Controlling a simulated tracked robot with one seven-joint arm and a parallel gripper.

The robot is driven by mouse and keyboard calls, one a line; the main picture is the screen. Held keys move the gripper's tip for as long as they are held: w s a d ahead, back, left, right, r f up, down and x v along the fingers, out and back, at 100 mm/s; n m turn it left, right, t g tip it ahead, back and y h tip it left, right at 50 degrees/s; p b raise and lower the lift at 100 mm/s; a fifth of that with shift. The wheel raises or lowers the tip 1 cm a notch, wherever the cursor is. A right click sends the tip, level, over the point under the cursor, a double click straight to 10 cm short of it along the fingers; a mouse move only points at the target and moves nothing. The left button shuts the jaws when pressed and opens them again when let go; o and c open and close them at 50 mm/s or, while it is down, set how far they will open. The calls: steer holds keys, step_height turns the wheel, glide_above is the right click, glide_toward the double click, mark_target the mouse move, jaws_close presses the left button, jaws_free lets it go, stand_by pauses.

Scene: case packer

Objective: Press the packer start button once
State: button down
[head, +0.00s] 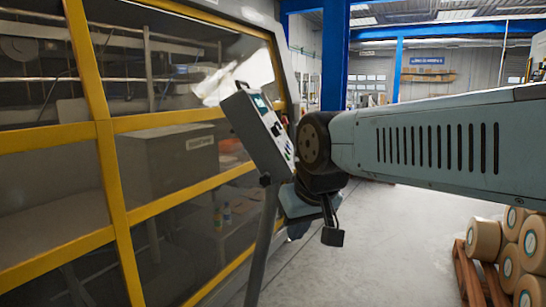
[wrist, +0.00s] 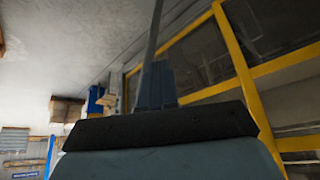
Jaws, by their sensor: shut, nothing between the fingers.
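The packer's grey control panel (head: 256,132) stands tilted on a slim post (head: 262,235) in the head view. Its face has a small screen (head: 261,103) and several small controls (head: 279,137) seen at a steep angle. I cannot tell which one is the start button. My gripper (head: 298,231) shows only partly, low and to the right of the panel, pointing down, apart from the buttons. In the wrist view my gripper (wrist: 156,86) has its fingers together, with nothing between them. The panel's face is not seen in the wrist view.
The packer's yellow-framed glazed guard (head: 108,130) fills the left side, close to the panel. A pallet (head: 472,268) with brown rolls (head: 483,240) stands at the lower right. A blue column (head: 335,55) rises behind my arm. The grey floor (head: 395,230) between is clear.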

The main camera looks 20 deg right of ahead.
steer(key=w+d+r+m+y, duration=0.1)
steer(key=w+r+m+y, duration=0.15)
steer(key=w, duration=0.35)
steer(key=w+d+r+m+t+y, duration=0.1)
steer(key=w+m+y, duration=0.15)
steer(key=w, duration=0.35)
steer(key=w+d+r+m+y, duration=0.1)
steer(key=w+d+m+y, duration=0.15)
steer(key=w, duration=0.35)
steer(key=m+t+h, duration=0.2)
steer(key=m+t, duration=0.6)
steer(key=t, duration=0.1)
glide_toward(288, 157)
steer(key=w+d+r, duration=0.4)
steer(key=d+r, duration=0.1)
steer(key=d, duration=0.3)
steer(key=shift+w+a+f+y, duration=0.15)
steer(key=shift+w+a+y, duration=0.05)
steer(key=shift+y, duration=0.05)
steer(key=w+a+f, duration=0.3)
steer(key=a+f, duration=0.1)
steer(key=a, duration=0.3)
steer(key=shift+w+f, duration=0.2)
